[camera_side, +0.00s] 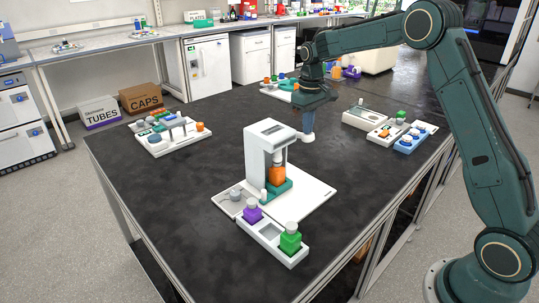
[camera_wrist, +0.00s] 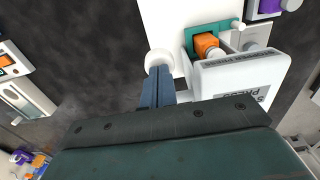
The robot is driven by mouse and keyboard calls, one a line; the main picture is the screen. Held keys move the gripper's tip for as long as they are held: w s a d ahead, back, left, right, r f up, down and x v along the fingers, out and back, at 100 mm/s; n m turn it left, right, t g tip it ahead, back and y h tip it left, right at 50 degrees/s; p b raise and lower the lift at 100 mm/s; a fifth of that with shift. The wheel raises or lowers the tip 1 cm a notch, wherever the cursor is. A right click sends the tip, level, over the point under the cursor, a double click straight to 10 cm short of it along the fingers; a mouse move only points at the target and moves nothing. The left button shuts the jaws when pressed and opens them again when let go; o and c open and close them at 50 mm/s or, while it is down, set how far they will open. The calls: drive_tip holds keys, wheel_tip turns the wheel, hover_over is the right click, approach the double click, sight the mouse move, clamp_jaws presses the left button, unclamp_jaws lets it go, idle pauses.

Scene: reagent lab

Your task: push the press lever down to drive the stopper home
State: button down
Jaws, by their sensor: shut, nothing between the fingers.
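The white stopper press (camera_side: 263,142) stands on a white base plate in the middle of the table. An orange bottle (camera_side: 277,175) sits upright in its green holder (camera_side: 279,190) under the press head; it also shows in the wrist view (camera_wrist: 206,44). The stopper at its neck cannot be made out clearly. The lever's round white knob (camera_side: 308,137) is at the right of the press and shows in the wrist view (camera_wrist: 158,60). My gripper (camera_side: 308,128) is shut and empty, its fingertips pointing down right at the knob; whether they touch cannot be told.
A white tray (camera_side: 265,245) with a purple bottle (camera_side: 252,211) and a green bottle (camera_side: 290,239) lies in front of the press. Racks stand at the left (camera_side: 160,146) and right (camera_side: 382,134).

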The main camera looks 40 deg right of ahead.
drive_tip(key=shift+r, duration=2.9)
drive_tip(key=shift+s+a+r, duration=0.2)
drive_tip(key=shift+s+r, duration=0.05)
drive_tip(key=shift+r, duration=0.1)
drive_tip(key=s+a+r+t, duration=0.1)
drive_tip(key=s+a+r, duration=0.35)
drive_tip(key=s, duration=0.35)
drive_tip(key=s+a+r+t, duration=0.2)
drive_tip(key=s+a+r, duration=0.25)
drive_tip(key=s, duration=0.35)
drive_tip(key=s+a+f+t, duration=0.1)
drive_tip(key=s+f, duration=0.1)
drive_tip(key=s, duration=0.7)
drive_tip(key=s+a+f+t, duration=0.1)
drive_tip(key=s+a+f, duration=0.1)
drive_tip(key=s, duration=0.6)
drive_tip(key=shift+s+a+t, duration=0.25)
drive_tip(key=shift+s+t, duration=0.05)
drive_tip(key=shift+s, duration=0.05)
